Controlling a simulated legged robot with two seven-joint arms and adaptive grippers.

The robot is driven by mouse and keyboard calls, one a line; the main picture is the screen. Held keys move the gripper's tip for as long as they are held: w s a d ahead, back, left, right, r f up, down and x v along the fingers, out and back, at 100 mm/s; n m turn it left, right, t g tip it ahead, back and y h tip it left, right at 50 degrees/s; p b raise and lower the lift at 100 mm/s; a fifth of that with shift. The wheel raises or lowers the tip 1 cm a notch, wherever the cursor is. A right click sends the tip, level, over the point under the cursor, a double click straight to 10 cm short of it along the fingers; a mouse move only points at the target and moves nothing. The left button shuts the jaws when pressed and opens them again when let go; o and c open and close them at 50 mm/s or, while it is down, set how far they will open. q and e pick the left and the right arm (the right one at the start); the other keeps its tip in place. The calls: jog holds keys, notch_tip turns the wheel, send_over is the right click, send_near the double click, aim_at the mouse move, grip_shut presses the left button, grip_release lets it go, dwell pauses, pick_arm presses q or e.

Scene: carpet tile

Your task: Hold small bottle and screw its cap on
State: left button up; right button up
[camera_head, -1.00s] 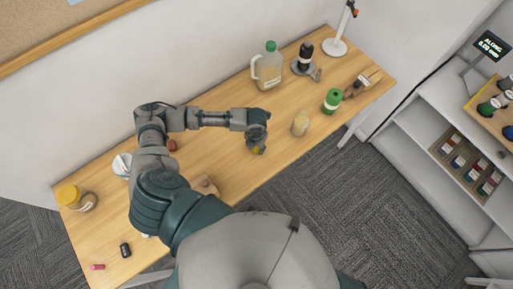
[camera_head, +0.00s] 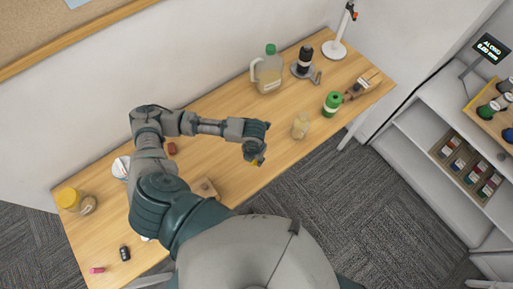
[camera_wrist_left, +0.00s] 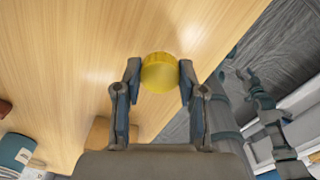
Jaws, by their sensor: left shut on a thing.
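My left gripper (camera_head: 256,154) is shut on a yellow cap (camera_wrist_left: 160,72), with one finger on each side of it. In the head view the cap (camera_head: 258,161) shows below the fingers, near the table's front edge. The small bottle (camera_head: 300,126), pale and see-through, stands upright on the table to the right of my left gripper, apart from it. My right gripper (camera_wrist_left: 244,76) seems to show at the right of the left wrist view, past the table's edge; its fingers are too small to read.
A wooden block (camera_head: 205,189) lies left of my left gripper.

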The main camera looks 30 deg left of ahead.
pick_arm(q)
jog(key=s+d, duration=0.1)
jog(key=s, duration=0.2)
jog(key=s+d, duration=0.2)
jog(key=s, duration=0.1)
jog(key=s+d+r, duration=0.1)
jog(key=s, duration=0.1)
jog(key=shift+s+d, duration=0.3)
jog(key=shift+s, duration=0.1)
jog(key=shift+s+d+r, duration=0.1)
jog(key=shift+s+d, duration=0.05)
jog(key=shift+s, duration=0.4)
pick_arm(e)
jog(key=shift+d+f, duration=0.15)
jog(key=shift+d, duration=0.3)
pick_arm(q)
jog(key=shift+a, duration=0.25)
pick_arm(e)
jog(key=shift+a, duration=0.1)
